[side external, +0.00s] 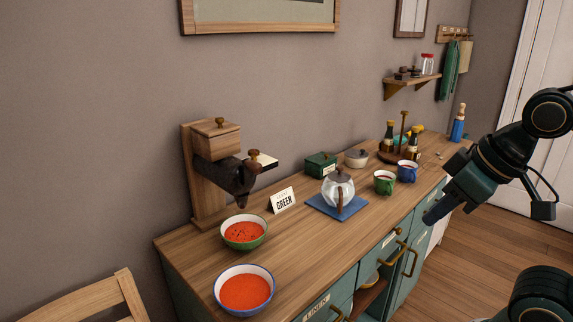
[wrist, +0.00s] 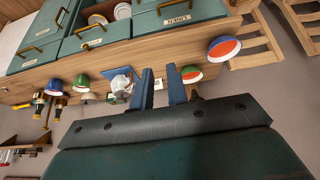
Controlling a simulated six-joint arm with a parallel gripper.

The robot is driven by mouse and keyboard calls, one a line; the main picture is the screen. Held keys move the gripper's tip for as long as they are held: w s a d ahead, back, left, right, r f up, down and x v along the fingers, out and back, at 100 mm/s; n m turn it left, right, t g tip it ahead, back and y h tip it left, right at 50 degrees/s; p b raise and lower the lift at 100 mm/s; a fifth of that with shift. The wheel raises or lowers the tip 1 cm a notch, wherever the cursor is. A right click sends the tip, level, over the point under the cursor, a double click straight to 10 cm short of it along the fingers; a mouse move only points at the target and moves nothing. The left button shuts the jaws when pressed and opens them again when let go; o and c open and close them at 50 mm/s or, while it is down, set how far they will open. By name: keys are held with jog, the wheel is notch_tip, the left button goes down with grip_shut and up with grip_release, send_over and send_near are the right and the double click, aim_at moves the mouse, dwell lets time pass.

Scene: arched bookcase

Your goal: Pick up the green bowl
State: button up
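The green bowl (side external: 246,246) stands upright on the wooden sideboard top and holds something orange-red. It also shows in the wrist view (wrist: 189,69), just right of the fingers. A blue bowl (side external: 243,312) with similar contents stands nearer the sideboard's left end and also shows in the wrist view (wrist: 219,41). My gripper (side external: 430,218) is at the right, in front of the sideboard's drawer side and well away from the green bowl. In the wrist view its two blue fingers (wrist: 160,72) are apart with nothing between them.
A glass teapot (side external: 338,190) on a blue mat (side external: 325,206), mugs (side external: 384,184) and bottles (side external: 413,147) stand to the right. Drawer handles (side external: 394,238) jut from the front.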

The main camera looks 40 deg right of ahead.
jog(key=shift+w, duration=0.1)
jog(key=w+a+m+g+y, duration=0.15)
jog(key=w+m, duration=0.45)
jog(key=w, duration=1.2)
jog(key=w+d+f+m+g+y, duration=0.1)
jog(key=w+f+m+y, duration=0.3)
jog(key=w+f, duration=0.7)
jog(key=w+m, duration=0.2)
jog(key=w, duration=0.2)
jog(key=shift+d+f+m+y, duration=0.2)
jog(key=shift+d+m+y, duration=0.1)
jog(key=shift+d+y, duration=0.05)
jog(key=shift+a, duration=0.1)
jog(key=x, duration=0.8)
jog(key=shift+w+a+f, duration=0.1)
jog(key=shift+f, duration=0.1)
